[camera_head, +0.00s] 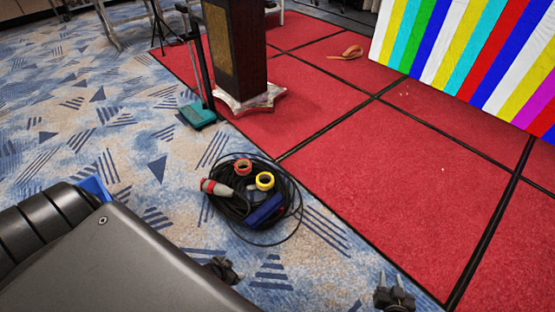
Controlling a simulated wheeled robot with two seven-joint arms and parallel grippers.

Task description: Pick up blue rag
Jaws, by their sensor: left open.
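A dark blue folded-looking piece (265,210), which may be the blue rag, lies on the front right of a coil of black cable (238,226) on the carpet. I cannot tell for sure that it is cloth. My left gripper (222,268) is low in the picture, in front of the coil and apart from it. It is open, with nothing seen between its fingers. My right gripper (394,284) is at the bottom edge, right of the coil and far from the blue piece. Its jaw opening is too small to judge.
A red-and-grey plug (216,188), a red tape roll (243,167) and a yellow tape roll (265,181) lie on the coil. Behind stand a dark lectern (235,50) and a teal-footed stand (197,115). Red floor panels (400,170) at right are mostly clear.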

